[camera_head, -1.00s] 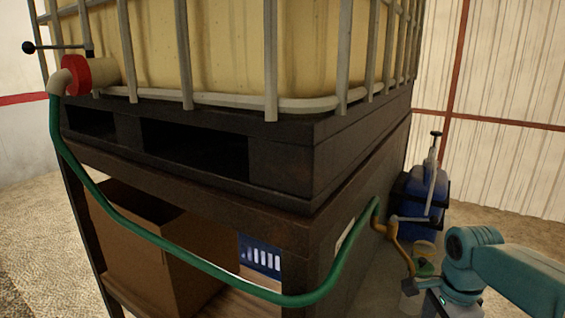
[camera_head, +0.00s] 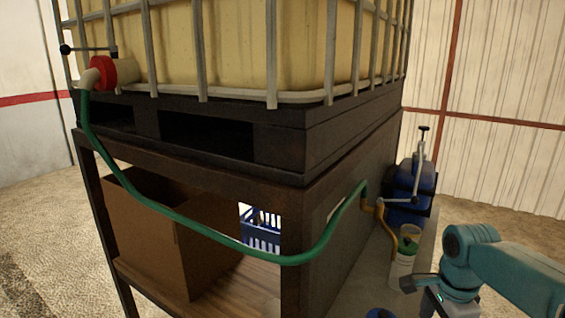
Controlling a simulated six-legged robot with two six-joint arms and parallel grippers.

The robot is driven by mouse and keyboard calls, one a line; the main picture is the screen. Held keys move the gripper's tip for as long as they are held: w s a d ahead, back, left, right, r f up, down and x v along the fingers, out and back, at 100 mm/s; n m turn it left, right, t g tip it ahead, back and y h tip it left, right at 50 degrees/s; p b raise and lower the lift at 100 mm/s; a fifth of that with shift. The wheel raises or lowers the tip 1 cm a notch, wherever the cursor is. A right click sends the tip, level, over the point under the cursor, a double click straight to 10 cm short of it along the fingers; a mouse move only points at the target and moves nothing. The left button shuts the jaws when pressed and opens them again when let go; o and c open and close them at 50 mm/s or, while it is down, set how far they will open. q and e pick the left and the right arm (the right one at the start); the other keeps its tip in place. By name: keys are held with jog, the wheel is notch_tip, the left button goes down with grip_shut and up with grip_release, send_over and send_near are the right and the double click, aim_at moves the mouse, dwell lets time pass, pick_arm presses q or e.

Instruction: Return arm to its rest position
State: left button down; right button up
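My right arm comes in from the right edge as teal links, bent downward at the lower right. My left arm and gripper do not show. The arm stands in front of a bench side shelf, beside a white bottle (camera_head: 402,268) with a green and yellow top. A green hose (camera_head: 190,227) runs from the red-collared valve (camera_head: 103,73) of the tank down to a brass-coloured pipe (camera_head: 380,222).
The caged yellowish tank (camera_head: 240,45) rests on a dark pallet (camera_head: 280,140) over a rack. The rack holds a cardboard box (camera_head: 150,225) and a blue crate (camera_head: 262,232). A blue container (camera_head: 412,180) with a pump handle stands behind my arm. Open floor lies left and right.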

jog(key=s+a+f+n+g+y+b, duration=0.1)
jog(key=s+a+f+g+b, duration=0.2)
jog(key=f, duration=0.7)
jog(key=s+a+f+n+b, duration=0.1)
jog(key=s+a+f, duration=0.25)
jog(key=f, duration=0.65)
jog(key=s+a+f+n+g+y+b, duration=0.1)
jog(key=s+a+f+g+b, duration=0.2)
jog(key=f, duration=0.8)
pick_arm(q)
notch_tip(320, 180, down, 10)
jog(key=b, duration=0.2)
pick_arm(e)
jog(key=s+a+f+n+t+y, duration=0.1)
jog(key=s+a+f+n+t, duration=0.1)
jog(key=s+a+f+n, duration=0.45)
jog(key=s+a+f+n+t+y, duration=0.1)
jog(key=s+a+f+n, duration=0.15)
jog(key=s+f, duration=0.5)
pick_arm(q)
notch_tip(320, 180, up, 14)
jog(key=p, duration=1.3)
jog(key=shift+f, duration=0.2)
pick_arm(e)
notch_tip(320, 180, up, 15)
jog(key=w+n+t, duration=0.2)
jog(key=n+t, duration=0.1)
jog(key=shift+w+n, duration=0.2)
jog(key=shift+n, duration=0.1)
